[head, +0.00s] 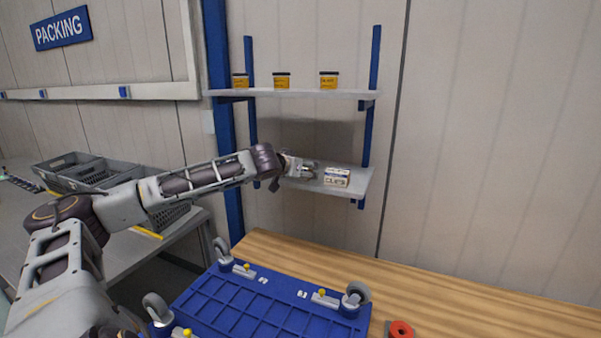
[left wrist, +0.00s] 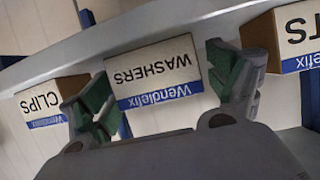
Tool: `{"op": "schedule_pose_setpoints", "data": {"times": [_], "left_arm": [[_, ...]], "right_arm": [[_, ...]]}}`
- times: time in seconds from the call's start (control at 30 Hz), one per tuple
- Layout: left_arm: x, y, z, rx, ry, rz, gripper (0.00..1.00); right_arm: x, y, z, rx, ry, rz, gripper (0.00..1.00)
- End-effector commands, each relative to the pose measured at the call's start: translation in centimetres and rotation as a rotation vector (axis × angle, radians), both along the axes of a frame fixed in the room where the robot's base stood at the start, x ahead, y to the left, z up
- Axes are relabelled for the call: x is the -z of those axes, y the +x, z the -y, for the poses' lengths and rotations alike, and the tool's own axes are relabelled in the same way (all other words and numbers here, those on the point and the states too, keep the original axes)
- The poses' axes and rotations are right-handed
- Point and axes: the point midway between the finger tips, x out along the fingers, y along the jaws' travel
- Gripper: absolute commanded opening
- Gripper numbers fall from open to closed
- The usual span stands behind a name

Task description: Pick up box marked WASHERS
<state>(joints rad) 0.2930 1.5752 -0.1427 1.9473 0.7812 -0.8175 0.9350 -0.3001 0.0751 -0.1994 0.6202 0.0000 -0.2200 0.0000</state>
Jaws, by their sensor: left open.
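The box marked WASHERS (left wrist: 155,76) is white with a blue Wendlefix band. It appears upside down in the middle of the left wrist view. My left gripper (left wrist: 163,88) is open, with one green-padded finger toward each side of this box. I cannot tell whether either finger touches it. In the head view my left gripper (head: 308,168) is at the lower shelf, beside a small white box (head: 337,177) whose lettering is too small to read. The gripper hides part of the shelf behind it. My right gripper is not in view.
The lower shelf (head: 340,192) sits below an upper shelf (head: 300,93) with yellow jars. A blue wheeled dolly (head: 265,305) lies on the wooden table (head: 450,290).

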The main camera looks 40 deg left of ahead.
Motion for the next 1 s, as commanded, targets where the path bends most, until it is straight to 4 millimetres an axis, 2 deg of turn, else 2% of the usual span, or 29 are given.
{"op": "schedule_pose_setpoints", "data": {"times": [0.27, 0.7, 1.0], "left_arm": [[0.01, 0.00, 0.00, 0.000, 0.000, 0.000, 0.88], [0.01, 0.00, 0.00, 0.000, 0.000, 0.000, 0.32], [-0.18, 0.01, 0.00, 0.000, 0.001, 0.002, 0.32]], "right_arm": [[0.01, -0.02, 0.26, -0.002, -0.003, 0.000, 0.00], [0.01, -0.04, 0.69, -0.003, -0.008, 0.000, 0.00], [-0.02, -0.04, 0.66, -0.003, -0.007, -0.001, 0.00]]}}
